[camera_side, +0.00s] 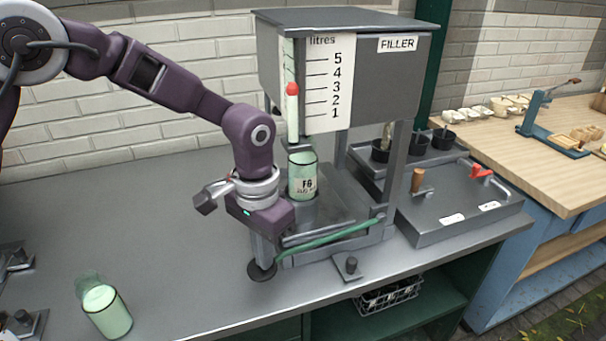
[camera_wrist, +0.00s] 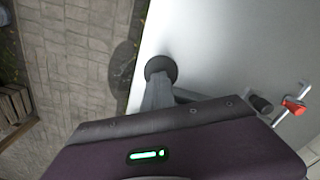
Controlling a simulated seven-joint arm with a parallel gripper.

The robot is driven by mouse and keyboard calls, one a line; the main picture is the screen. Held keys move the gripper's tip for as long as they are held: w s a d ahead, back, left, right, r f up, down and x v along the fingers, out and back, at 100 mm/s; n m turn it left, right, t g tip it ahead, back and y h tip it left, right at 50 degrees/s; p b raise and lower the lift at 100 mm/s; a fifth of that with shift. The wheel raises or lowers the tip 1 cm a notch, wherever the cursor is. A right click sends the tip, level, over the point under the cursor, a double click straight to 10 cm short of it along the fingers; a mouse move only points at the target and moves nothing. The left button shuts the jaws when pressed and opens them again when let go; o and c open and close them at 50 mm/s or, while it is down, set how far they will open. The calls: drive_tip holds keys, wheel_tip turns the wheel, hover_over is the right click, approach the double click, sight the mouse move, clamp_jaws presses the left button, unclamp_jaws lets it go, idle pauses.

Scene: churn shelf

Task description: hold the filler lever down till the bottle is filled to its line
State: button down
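The grey filler (camera_side: 350,75) stands on the bench, with a litre scale (camera_side: 330,80) and a red marker (camera_side: 292,89) near 3. A bottle (camera_side: 302,178) with pale green contents and a dark print stands upright under it; its fill line cannot be made out. A green bar (camera_side: 335,238), seemingly the filler lever, slants across the filler's front. My gripper (camera_side: 280,222) is low at the filler's front left, close to the bar's left end. Contact is unclear. The wrist view shows my gripper's purple housing (camera_wrist: 185,145); the fingers are hidden.
Another part-filled bottle (camera_side: 106,311) stands at the bench's front left. A small dark-knobbed plate (camera_side: 351,267) sits at the front. The left bench is mostly clear.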

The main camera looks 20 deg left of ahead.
drive_tip(key=shift+r, duration=0.65)
drive_tip(key=shift+s+r, duration=0.1)
drive_tip(key=shift+r, duration=0.5)
wheel_tip(320, 180, up, 7)
drive_tip(key=shift+r, duration=0.15)
idle(0.4)
drive_tip(key=shift+a, duration=0.1)
